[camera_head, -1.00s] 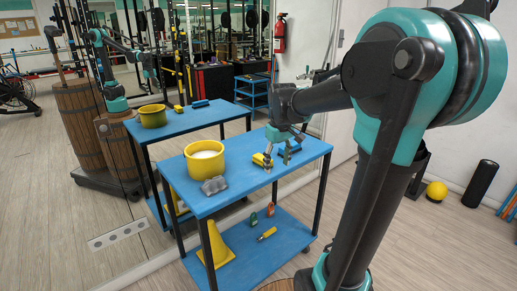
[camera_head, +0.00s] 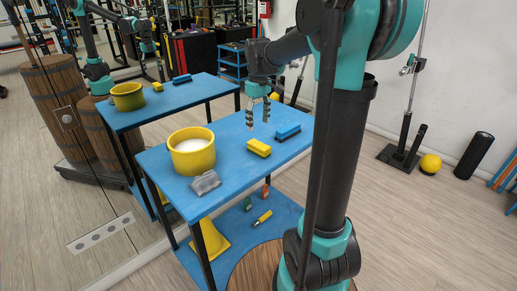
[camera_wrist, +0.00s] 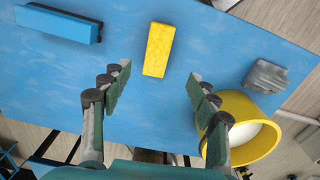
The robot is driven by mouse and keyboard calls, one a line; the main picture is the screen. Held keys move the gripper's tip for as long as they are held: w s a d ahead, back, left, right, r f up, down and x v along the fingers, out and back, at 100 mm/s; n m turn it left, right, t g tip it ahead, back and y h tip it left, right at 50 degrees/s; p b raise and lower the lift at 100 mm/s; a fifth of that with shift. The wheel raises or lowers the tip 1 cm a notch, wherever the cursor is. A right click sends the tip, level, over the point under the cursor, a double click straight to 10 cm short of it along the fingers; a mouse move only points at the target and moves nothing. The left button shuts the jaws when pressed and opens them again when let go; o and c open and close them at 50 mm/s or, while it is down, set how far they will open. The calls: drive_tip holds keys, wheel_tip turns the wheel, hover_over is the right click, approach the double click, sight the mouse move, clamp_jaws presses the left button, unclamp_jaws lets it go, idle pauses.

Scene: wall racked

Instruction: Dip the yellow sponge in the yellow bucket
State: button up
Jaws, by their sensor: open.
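The yellow sponge (camera_head: 259,148) lies on the blue top of the cart, between the yellow bucket and a blue brush. In the wrist view the sponge (camera_wrist: 158,50) lies ahead of and between my fingertips, untouched. The yellow bucket (camera_head: 193,163) stands on the cart's left part with pale contents inside. In the wrist view the bucket (camera_wrist: 259,146) is at the lower right, partly behind my right finger. My gripper (camera_head: 251,123) is open and empty above the tabletop, and its spread fingers (camera_wrist: 155,88) show in the wrist view.
The blue brush (camera_head: 288,132) lies right of the sponge. A crumpled grey object (camera_head: 205,183) lies in front of the bucket. A yellow cone (camera_head: 211,242) and small tools are on the lower shelf (camera_head: 272,230). A mirror behind reflects the cart.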

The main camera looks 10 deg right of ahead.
sight(259, 144)
wheel_tip(259, 144, down, 7)
drive_tip(key=shift+r, duration=0.15)
wheel_tip(259, 144, down, 5)
drive_tip(key=shift+w+d+r, duration=0.1)
drive_tip(key=shift+w+d, duration=0.05)
drive_tip(key=c, duration=1.2)
drive_tip(key=shift+c, duration=0.2)
wheel_tip(259, 144, up, 20)
